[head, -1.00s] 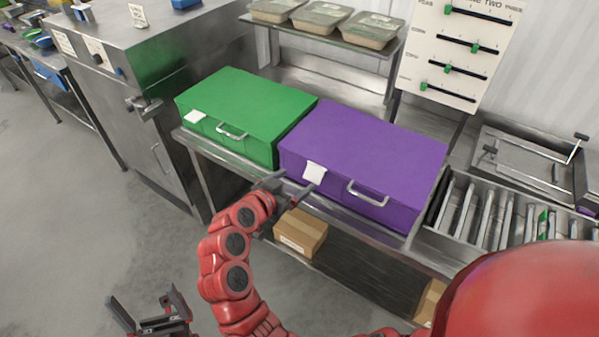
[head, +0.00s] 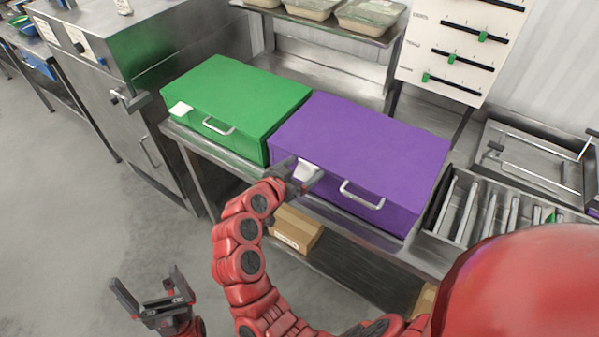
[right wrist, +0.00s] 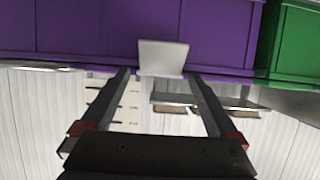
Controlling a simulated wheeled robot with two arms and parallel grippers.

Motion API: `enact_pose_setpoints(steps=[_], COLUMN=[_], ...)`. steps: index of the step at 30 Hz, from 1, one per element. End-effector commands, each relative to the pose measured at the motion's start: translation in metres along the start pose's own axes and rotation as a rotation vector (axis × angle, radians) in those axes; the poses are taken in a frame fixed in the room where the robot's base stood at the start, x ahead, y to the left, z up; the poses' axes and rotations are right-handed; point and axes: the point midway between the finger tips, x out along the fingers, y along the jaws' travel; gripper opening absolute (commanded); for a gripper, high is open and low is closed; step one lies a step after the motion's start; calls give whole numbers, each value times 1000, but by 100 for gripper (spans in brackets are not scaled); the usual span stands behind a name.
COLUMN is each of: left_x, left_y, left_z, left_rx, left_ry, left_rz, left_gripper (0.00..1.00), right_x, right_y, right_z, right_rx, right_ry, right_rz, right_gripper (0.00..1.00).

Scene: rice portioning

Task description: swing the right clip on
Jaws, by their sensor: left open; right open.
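My right gripper (head: 300,172) is open at the front of the purple box (head: 365,150). A small white tab (head: 306,172) sits on the box's upper front edge, left of its silver handle. In the right wrist view the tab (right wrist: 163,58) is centred ahead of the open fingertips (right wrist: 160,74); I cannot tell whether it is between them. No part is clearly a right clip; a metal frame (head: 530,158) at the far right carries two dark-ended levers. My left gripper (head: 150,290) is open and empty, low at the left, away from the boxes.
A green box (head: 235,105) stands left of the purple one on a steel table. A slotted steel tray (head: 440,235) stands to the right. A slider board (head: 460,50) and a shelf of lidded containers (head: 310,8) are behind. A carton (head: 296,230) is on the lower shelf.

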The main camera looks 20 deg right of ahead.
Motion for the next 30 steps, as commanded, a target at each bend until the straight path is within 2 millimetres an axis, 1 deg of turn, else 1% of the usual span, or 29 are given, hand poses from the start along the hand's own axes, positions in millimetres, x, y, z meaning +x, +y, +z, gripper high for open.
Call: enact_pose_setpoints(steps=[3,4,8,9,10,11,16,30], left_x=[1,1,1,1,1,1,-1,-20], left_y=[0,0,0,0,0,0,0,1], left_z=[0,0,0,0,0,0,0,3], left_rx=[0,0,0,0,0,0,0,0], left_ry=[0,0,0,0,0,0,0,0], left_rz=[0,0,0,0,0,0,0,0], left_gripper=[100,100,100,100,100,100,100,100], right_x=[0,0,0,0,0,0,0,10], right_y=[0,0,0,0,0,0,0,-1], right_z=[0,0,0,0,0,0,0,4], right_rx=[0,0,0,0,0,0,0,-1], right_ry=[0,0,0,0,0,0,0,2], right_rz=[0,0,0,0,0,0,0,-2], right_gripper=[95,93,70,63,57,54,54,54])
